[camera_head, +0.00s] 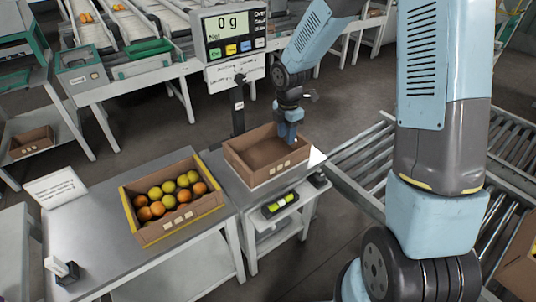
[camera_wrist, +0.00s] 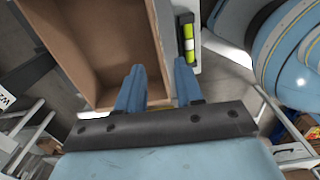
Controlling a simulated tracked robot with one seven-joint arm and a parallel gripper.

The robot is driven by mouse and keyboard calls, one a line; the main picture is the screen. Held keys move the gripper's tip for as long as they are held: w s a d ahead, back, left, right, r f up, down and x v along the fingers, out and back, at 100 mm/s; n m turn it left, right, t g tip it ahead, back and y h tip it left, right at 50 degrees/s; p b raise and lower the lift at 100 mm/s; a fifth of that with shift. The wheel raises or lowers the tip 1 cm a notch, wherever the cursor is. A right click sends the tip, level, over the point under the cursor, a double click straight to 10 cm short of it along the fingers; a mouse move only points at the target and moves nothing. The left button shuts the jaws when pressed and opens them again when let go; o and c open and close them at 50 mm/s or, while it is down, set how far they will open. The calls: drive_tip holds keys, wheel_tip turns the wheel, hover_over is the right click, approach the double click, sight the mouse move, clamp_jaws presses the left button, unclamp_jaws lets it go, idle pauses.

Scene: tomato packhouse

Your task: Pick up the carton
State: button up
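An empty brown carton (camera_head: 238,166) sits upright on the scale's platform in the head view. In the wrist view the open carton (camera_wrist: 95,50) fills the upper left. My gripper (camera_head: 291,138) is at its far right wall. In the wrist view my gripper (camera_wrist: 160,68) is open, with one finger over the inside of the carton and the other outside, and the wall's rim between them. I cannot tell whether either finger touches the wall.
The scale display (camera_head: 233,38) reads 0 g on a post behind the carton. A small yellow-green item lies in a dark holder (camera_head: 281,204) in front. Roller conveyors (camera_head: 372,160) are at right. A white sign (camera_head: 56,187) stands on the table (camera_head: 95,250).

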approach(282, 173)
drive_tip(key=shift+w+f, duration=0.15)
drive_tip(key=shift+f, duration=1.15)
drive_tip(key=shift+w+f, duration=0.15)
drive_tip(key=shift+f, duration=1.15)
drive_tip(key=shift+c, duration=0.2)
clamp_jaws()
